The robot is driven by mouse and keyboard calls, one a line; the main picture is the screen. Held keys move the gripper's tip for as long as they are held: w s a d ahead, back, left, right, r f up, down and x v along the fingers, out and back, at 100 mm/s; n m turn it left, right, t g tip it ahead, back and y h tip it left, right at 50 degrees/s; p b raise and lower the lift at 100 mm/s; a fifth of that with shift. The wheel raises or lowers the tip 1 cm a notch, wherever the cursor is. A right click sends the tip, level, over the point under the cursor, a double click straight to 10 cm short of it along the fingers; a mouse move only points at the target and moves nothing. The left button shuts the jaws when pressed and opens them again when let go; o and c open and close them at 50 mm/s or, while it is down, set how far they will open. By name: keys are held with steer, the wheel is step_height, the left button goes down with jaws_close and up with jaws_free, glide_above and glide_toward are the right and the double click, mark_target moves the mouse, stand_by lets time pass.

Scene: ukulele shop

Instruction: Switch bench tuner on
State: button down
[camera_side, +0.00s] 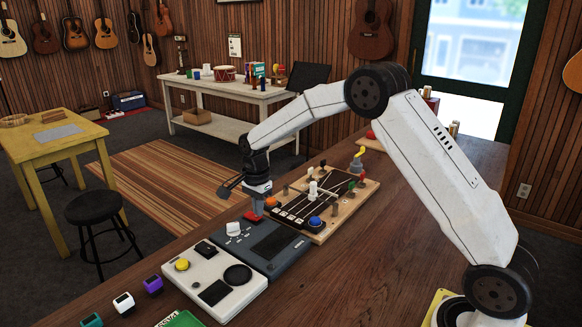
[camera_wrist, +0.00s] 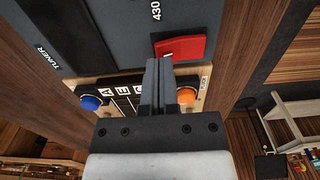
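The bench tuner (camera_side: 280,243) is a dark grey box with a dark screen, lying on the brown bench. In the wrist view its grey face (camera_wrist: 112,22) shows the printed words TUNER and 430. A red rocker switch (camera_wrist: 182,47) sits near its edge; it also shows in the side view (camera_side: 252,216). My gripper (camera_wrist: 159,62) is shut with its two fingers together and nothing between them. Its tips overlap the switch's lower-left edge in the wrist view. In the side view my gripper (camera_side: 257,209) is right at the switch; contact and the rocker's tilt cannot be told.
A pale box (camera_side: 213,281) with a yellow button adjoins the tuner on the left. A wooden stringed board (camera_side: 318,236) with blue and orange knobs and pegs stands close on the right. Small teal, white and purple blocks (camera_side: 153,284) lie front left. The bench's right front is clear.

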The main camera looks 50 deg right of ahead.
steer(key=shift+f, duration=0.55)
stand_by(0.4)
steer(key=shift+r, duration=3.55)
steer(key=s+a+n, duration=0.1)
steer(key=s+n, duration=0.2)
steer(key=s+a+f+n+t, duration=0.1)
steer(key=s+n, duration=0.2)
steer(key=s, duration=0.1)
steer(key=s+a+n, duration=0.1)
steer(key=s+n, duration=0.1)
steer(key=s, duration=0.1)
steer(key=shift+s+a+f+n, duration=0.3)
steer(key=shift+f+n, duration=0.1)
steer(key=s+f+n, duration=0.1)
steer(key=s+n, duration=0.2)
steer(key=s, duration=0.1)
steer(key=s+a+f+n+t, duration=0.1)
steer(key=s+n, duration=0.2)
steer(key=s, duration=0.2)
steer(key=s+a+f+n, duration=0.1)
steer(key=s+n, duration=0.2)
steer(key=s, duration=0.2)
steer(key=shift+a+f+t, duration=0.2)
steer(key=shift+f+t, duration=0.05)
steer(key=shift+t, duration=0.05)
